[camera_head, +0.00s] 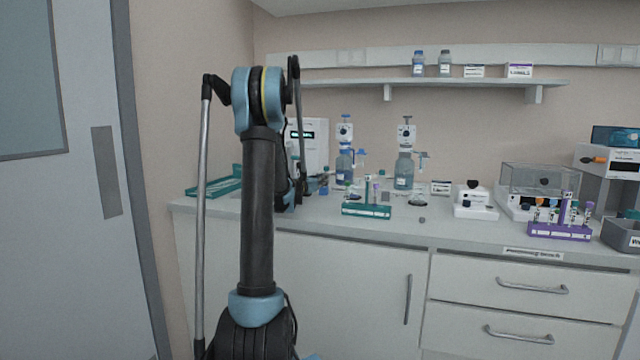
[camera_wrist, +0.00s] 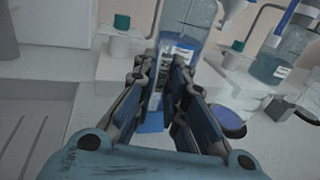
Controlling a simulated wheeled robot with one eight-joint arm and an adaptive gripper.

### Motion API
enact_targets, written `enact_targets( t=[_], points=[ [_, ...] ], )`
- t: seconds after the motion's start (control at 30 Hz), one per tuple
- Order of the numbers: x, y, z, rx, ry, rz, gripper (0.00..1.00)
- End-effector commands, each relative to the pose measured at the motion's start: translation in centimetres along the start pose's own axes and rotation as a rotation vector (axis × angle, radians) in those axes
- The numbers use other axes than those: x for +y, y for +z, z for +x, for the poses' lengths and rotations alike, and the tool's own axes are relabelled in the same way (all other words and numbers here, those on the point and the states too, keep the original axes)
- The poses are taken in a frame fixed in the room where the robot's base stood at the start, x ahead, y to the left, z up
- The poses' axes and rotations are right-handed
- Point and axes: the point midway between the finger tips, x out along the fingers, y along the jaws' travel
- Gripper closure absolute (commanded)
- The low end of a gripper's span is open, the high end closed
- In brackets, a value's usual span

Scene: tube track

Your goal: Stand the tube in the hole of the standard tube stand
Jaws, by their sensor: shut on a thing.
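In the wrist view my gripper (camera_wrist: 161,72) is shut on a narrow clear tube (camera_wrist: 156,102) with a blue part at its lower end. The fingers cover much of the tube, and its far end blends with a labelled bottle behind. In the head view my arm hides most of the gripper, and I cannot make out the held tube. A teal tube rack (camera_head: 366,210) with a few upright tubes stands mid-counter, right of my arm. A purple rack (camera_head: 558,231) with several tubes stands at the right. I cannot tell which is the standard stand.
Two bottles with dispenser tops, one left (camera_head: 344,170) and one right (camera_head: 404,172), stand behind the teal rack. A teal tray (camera_head: 216,187) lies at the left. A white device (camera_head: 474,202) and a clear-lidded box (camera_head: 540,182) are further right. Some counter in front is clear.

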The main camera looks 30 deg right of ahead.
Motion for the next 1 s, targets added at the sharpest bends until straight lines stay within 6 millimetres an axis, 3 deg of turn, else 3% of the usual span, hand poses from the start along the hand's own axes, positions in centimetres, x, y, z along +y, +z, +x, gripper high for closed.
enact_targets(
  t=[0.43, 0.47, 0.53, 1.0],
  points=[
    [0.01, -0.53, -0.03, 0.0, 0.0, 0.0, 0.99],
    [0.01, -0.53, -0.03, 0.0, 0.0, 0.0, 0.81],
    [0.01, -0.53, -0.03, 0.0, 0.0, 0.0, 0.66],
    [0.02, -0.53, -0.04, 0.0, 0.0, 0.0, 0.65]
  ],
)
